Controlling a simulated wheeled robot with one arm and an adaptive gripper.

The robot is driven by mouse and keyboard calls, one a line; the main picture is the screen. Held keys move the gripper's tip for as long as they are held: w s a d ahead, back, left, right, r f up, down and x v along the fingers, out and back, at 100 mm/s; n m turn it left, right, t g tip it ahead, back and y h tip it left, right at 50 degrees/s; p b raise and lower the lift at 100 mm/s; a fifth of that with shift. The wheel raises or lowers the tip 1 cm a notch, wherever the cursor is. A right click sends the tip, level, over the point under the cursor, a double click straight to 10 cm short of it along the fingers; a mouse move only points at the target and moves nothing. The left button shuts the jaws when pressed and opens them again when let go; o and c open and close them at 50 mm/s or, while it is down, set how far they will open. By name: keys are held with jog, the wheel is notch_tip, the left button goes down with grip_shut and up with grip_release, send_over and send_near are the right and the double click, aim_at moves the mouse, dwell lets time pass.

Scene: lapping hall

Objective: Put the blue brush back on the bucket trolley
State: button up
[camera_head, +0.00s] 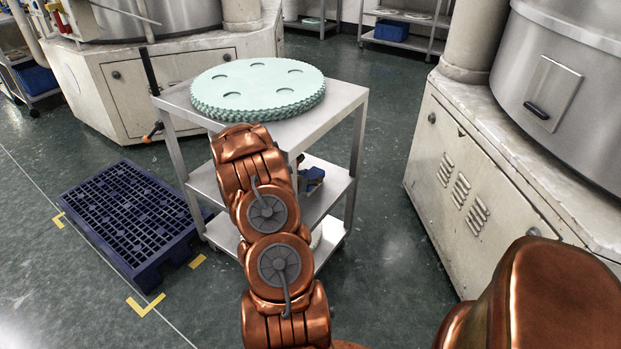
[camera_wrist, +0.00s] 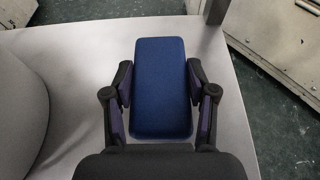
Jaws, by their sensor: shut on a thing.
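The blue brush (camera_wrist: 160,85) shows in the wrist view as a blue rounded block, its long side pointing away from me. My gripper (camera_wrist: 159,75) is shut on it, one finger on each long side. Below it is a pale grey flat surface (camera_wrist: 236,125); I cannot tell whether the brush touches it. In the head view a grey metal trolley (camera_head: 345,97) with several shelves stands ahead, and my arm reaches towards it. My arm hides most of the gripper's area there. A small blue and dark shape (camera_head: 312,177) shows at the middle shelf.
Teal toothed discs (camera_head: 258,82) lie on the trolley's top. A blue pallet (camera_head: 130,220) lies at its left. A pale machine cabinet (camera_head: 455,185) stands at the right, with clear floor between. A grey rounded thing (camera_wrist: 20,95) is left of the brush in the wrist view.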

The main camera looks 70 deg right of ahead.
jog(key=shift+f, duration=0.15)
jog(key=o, duration=1.2)
jog(key=shift+r, duration=0.35)
jog(key=p+v, duration=0.1)
jog(key=v, duration=0.9)
jog(key=shift+w+a+r, duration=0.15)
jog(key=shift+a, duration=0.15)
jog(key=shift+a+r, duration=0.15)
jog(key=shift+a, duration=0.45)
